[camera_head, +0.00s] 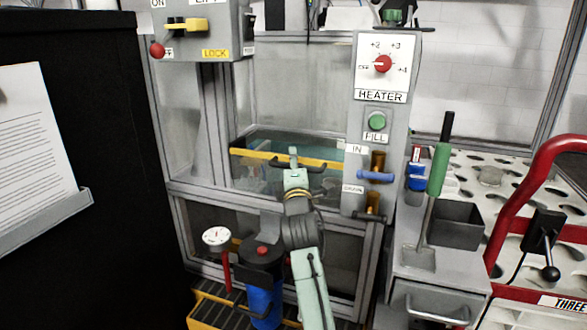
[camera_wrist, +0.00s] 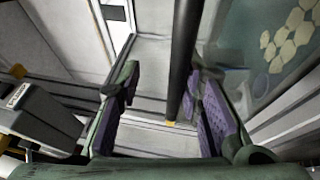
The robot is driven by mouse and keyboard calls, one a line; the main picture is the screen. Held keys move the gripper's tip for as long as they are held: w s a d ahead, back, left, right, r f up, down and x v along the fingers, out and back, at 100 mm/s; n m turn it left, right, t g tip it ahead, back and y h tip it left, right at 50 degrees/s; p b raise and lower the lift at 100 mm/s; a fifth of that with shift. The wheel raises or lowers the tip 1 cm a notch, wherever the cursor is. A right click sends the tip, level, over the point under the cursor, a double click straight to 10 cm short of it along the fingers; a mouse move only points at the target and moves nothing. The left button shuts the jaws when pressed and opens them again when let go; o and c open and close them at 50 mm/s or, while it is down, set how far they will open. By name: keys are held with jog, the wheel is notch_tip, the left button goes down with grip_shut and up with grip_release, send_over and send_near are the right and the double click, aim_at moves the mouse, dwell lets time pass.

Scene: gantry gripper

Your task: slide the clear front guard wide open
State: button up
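The clear front guard (camera_head: 300,90) appears as a see-through pane in the grey machine frame. A yellow strip (camera_head: 250,153) runs across it, with teal showing below. A dark handle (camera_head: 318,165) lies along the strip, its middle partly hidden by my gripper (camera_head: 293,160). In the wrist view my gripper (camera_wrist: 165,108) is open, its purple-padded fingers spread. The dark handle bar (camera_wrist: 182,65) runs between them, nearer the right finger. A gap separates it from the left finger; contact with the right one is unclear.
A heater panel (camera_head: 381,70) with a red knob, and a blue lever (camera_head: 376,177), stand right of the guard. A switch box with a yellow lever (camera_head: 186,25) is at upper left. A gauge (camera_head: 216,237) and blue filter (camera_head: 263,300) sit below. A red rail (camera_head: 520,190) curves at right.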

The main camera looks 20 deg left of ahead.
jog(key=b+v, duration=0.1)
jog(key=v, duration=1.1)
jog(key=shift+s, duration=0.25)
dwell(0.7)
dwell(0.3)
